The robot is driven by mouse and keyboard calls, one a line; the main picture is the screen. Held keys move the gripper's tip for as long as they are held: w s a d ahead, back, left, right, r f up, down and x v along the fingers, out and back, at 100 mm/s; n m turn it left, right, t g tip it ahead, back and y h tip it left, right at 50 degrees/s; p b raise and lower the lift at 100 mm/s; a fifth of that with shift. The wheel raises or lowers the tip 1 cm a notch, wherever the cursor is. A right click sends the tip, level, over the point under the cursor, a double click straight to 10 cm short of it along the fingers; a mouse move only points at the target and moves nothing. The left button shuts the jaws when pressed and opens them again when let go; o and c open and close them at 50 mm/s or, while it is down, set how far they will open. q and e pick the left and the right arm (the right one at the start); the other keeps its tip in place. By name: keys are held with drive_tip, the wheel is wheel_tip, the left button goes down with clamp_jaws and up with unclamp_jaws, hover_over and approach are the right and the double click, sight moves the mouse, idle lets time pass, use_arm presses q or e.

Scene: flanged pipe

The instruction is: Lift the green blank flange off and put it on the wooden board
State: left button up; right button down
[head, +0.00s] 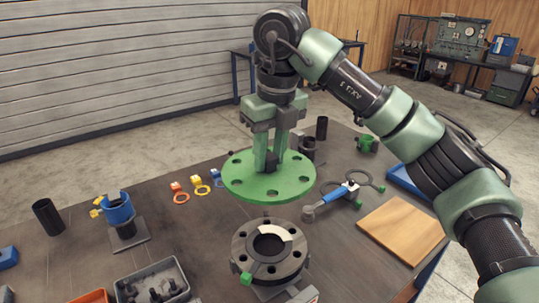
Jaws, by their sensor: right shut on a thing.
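My right gripper (271,165) is shut on the middle of the green blank flange (285,187), a flat disc with bolt holes around its rim. The flange is up behind the dark pipe flange (272,262) in the picture and looks clear of it. The pipe flange's dark bore shows, with a pale patch on its ring. The wooden board (402,230) lies bare on the table at the right. My left gripper is not in view.
A blue-handled tool (335,197) lies between the flange and the board. A grey bin of parts (152,282) and a blue cup on a stand (117,210) are at the left. Coloured tagged rings (181,197) lie behind. A blue tray (408,182) is behind the board.

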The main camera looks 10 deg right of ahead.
sight(268, 155)
drive_tip(key=shift+r+p, duration=1.45)
drive_tip(key=shift+r, duration=0.65)
drive_tip(key=shift+d+f, duration=0.1)
